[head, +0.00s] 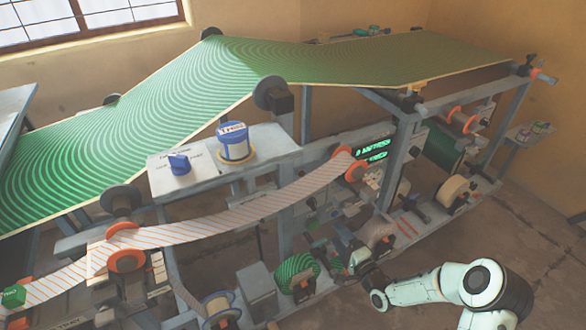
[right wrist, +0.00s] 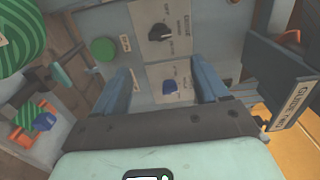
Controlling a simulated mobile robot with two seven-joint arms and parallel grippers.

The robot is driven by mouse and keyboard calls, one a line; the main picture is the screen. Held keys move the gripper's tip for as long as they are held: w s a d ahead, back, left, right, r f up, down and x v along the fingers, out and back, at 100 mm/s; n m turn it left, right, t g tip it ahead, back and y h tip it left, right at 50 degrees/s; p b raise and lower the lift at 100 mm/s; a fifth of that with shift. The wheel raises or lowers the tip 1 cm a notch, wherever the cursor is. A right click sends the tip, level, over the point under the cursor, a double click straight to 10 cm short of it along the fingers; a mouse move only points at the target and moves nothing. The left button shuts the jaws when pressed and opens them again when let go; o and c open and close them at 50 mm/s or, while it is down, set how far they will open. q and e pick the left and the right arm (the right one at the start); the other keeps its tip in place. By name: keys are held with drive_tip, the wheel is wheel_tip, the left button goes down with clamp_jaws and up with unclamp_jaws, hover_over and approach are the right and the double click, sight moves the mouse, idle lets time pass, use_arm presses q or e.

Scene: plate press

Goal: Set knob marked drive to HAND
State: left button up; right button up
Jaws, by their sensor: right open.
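In the right wrist view, a blue knob (right wrist: 170,86) sits on a pale label plate, seen between my fingers. A black knob (right wrist: 160,33) sits on another plate above it. The small lettering is too blurred to tell which one is marked drive. My right gripper (right wrist: 160,68) is open, with one finger on each side of the blue knob in the picture; I cannot tell the gap to the panel. In the head view, my right gripper (head: 368,270) is small and dark at the machine's near lower side. My left gripper is not in view.
A green round button (right wrist: 103,49) is left of the knobs. A box marked GUIDE (right wrist: 290,100) juts out at the right. In the head view, another blue knob (head: 179,164) is on the upper panel (head: 205,183). A green striped roll (head: 297,274) is left of my right gripper.

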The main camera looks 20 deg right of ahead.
drive_tip(key=s+a+f+n+g+y+p, duration=0.1)
drive_tip(key=s+a+f+n+g+p, duration=0.3)
drive_tip(key=a, duration=0.3)
drive_tip(key=s+a+f+n+g+y+p, duration=0.1)
drive_tip(key=s+a+f+g+p, duration=0.3)
drive_tip(key=s+a+f, duration=0.3)
use_arm(q)
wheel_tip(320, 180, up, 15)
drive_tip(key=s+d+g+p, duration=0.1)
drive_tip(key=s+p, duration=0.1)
drive_tip(key=p, duration=0.5)
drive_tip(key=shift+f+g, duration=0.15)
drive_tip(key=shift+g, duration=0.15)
use_arm(e)
drive_tip(key=s+a+n+g, duration=0.4)
drive_tip(key=s+a+g, duration=0.1)
drive_tip(key=s, duration=0.5)
drive_tip(key=s+a+n+g, duration=0.4)
drive_tip(key=s+g, duration=0.2)
drive_tip(key=s, duration=0.5)
drive_tip(key=shift+s+a, duration=0.25)
drive_tip(key=shift+a, duration=0.1)
